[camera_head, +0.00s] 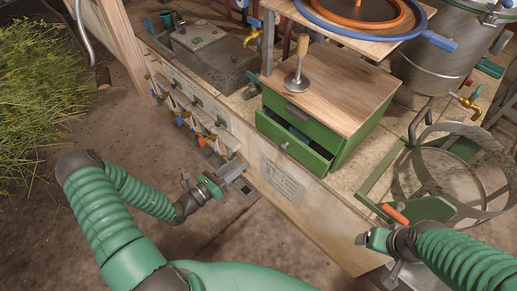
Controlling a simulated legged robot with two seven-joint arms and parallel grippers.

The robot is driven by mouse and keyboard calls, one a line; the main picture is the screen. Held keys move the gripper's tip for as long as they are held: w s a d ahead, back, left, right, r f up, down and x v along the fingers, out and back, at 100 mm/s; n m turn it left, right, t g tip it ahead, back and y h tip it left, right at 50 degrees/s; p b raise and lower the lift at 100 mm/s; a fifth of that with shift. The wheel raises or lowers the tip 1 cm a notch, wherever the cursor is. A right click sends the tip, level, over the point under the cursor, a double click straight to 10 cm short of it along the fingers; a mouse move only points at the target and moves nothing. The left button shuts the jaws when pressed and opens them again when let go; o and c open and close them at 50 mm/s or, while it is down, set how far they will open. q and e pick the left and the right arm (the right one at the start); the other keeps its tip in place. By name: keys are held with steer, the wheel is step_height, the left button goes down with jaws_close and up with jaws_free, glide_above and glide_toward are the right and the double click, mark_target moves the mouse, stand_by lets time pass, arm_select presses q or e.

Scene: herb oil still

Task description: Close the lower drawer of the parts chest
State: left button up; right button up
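The parts chest (352,139) is green with a wooden top and stands on the bench near the middle of the head view. Its upper drawer (287,107) looks shut. Its lower drawer (290,146) is pulled out toward me, with a dark gap above its front and a small pale knob on it. My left gripper (238,177) is left of and below the lower drawer, apart from it, in front of the bench's side. It looks open and empty. My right gripper (378,262) is at the lower right, below the chest and apart from it; its fingers are not clear.
A wooden-handled metal tool (297,72) stands on the chest top. A metal hoop frame (462,168) and an orange handle (395,213) lie right of the chest. Several taps and hooks (195,125) line the bench's left side. The floor before the bench is clear.

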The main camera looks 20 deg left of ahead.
arm_select(q)
steer(key=o, duration=0.3)
steer(key=s+d+n, duration=0.1)
steer(key=s+d+f+n+b, duration=0.1)
steer(key=s+d+n, duration=0.1)
steer(key=d, duration=0.1)
steer(key=shift+s+f+n, duration=0.3)
steer(key=shift+f+n, duration=0.1)
steer(key=shift+o, duration=0.2)
steer(key=b, duration=0.5)
glide_toward(281, 149)
steer(key=x, duration=0.8)
steer(key=shift+w+r, duration=0.1)
jaws_close()
arm_select(e)
steer(key=s+x, duration=0.1)
steer(key=x, duration=0.6)
steer(key=shift+s+d+f, duration=0.2)
steer(key=shift+f, duration=0.4)
